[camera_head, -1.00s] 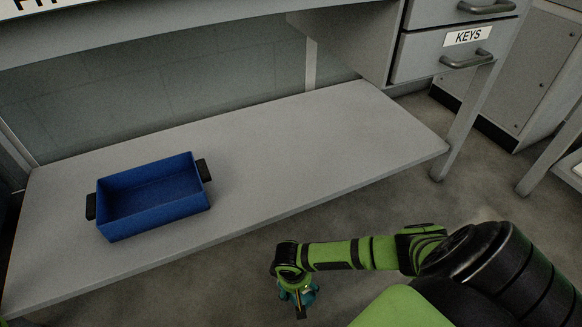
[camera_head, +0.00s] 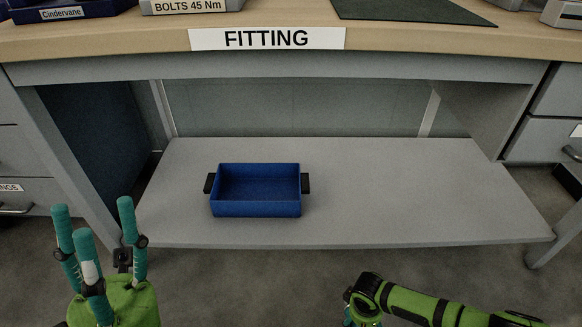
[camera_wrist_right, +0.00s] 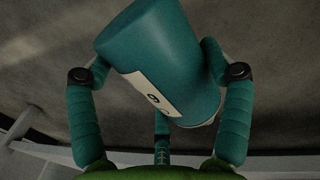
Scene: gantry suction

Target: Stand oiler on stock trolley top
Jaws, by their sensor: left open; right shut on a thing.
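The oiler (camera_wrist_right: 165,55), a teal cylinder with a pale label, fills the middle of the right wrist view. It lies tilted between the teal fingers of my right gripper (camera_wrist_right: 157,72), which is shut on it. In the head view my right gripper (camera_head: 352,310) is mostly cut off at the bottom edge, and the oiler cannot be made out there. My left gripper (camera_head: 92,220) is open and empty at the lower left, fingers pointing up, in front of the bench. I see no stock trolley in these views.
A workbench labelled FITTING (camera_head: 267,39) stands ahead. Its grey lower shelf (camera_head: 400,200) holds a blue tray (camera_head: 256,209) with black handles, otherwise bare. Drawers stand on both sides. Bins and a dark mat (camera_head: 410,10) lie on the benchtop. Floor shows in front.

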